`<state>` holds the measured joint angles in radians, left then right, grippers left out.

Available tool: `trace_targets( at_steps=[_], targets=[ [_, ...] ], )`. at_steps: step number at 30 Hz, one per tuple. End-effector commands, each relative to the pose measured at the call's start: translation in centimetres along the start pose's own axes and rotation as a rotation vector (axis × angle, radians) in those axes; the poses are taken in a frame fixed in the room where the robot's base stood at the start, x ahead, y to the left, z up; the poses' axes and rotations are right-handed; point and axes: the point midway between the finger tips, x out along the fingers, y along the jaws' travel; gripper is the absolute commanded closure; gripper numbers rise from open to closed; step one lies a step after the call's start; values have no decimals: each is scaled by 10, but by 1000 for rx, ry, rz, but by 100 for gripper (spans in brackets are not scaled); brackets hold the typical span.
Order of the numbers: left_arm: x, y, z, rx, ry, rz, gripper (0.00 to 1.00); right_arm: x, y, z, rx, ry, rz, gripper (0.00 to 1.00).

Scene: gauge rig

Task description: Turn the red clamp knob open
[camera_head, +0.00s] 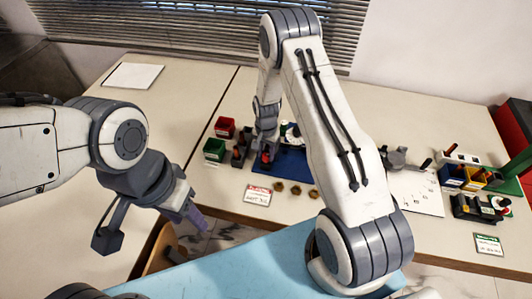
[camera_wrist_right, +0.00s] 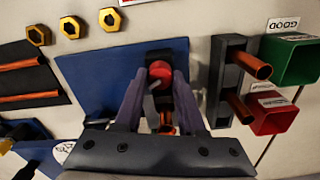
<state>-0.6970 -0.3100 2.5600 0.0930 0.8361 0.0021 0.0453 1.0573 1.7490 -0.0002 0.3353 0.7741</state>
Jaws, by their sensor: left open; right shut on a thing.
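The red clamp knob (camera_wrist_right: 160,71) sits on a dark clamp block (camera_wrist_right: 160,54) on the blue mat (camera_wrist_right: 85,75). In the right wrist view my right gripper (camera_wrist_right: 158,80) has its two fingers closed against the knob's sides. A copper-coloured rod (camera_wrist_right: 167,122) shows between the fingers, below the knob. In the head view my right gripper (camera_head: 265,158) is over the mat's left end and mostly hides the clamp. My left gripper (camera_head: 152,222) is open and empty, its fingers wide apart, in front of the table's near edge.
A dark rack (camera_wrist_right: 228,80) with copper rods stands close beside the clamp, with the green bin (camera_wrist_right: 292,52) and red bin (camera_wrist_right: 268,113) beyond it. Brass hex nuts (camera_wrist_right: 70,27) lie near the mat. Trays and tools (camera_head: 470,175) fill the table's right end.

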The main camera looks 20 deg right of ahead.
Motion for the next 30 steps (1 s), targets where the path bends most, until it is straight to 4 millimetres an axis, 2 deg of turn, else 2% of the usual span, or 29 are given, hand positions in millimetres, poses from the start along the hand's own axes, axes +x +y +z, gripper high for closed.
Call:
trace_targets(
  at_steps=[11,30],
  targets=[
    [12,-1,1,1,0,0,50,1,0,0,-162,1,-1,100],
    [37,-3,2,2,0,0,50,0,-1,0,-741,2,-1,100]
  ],
)
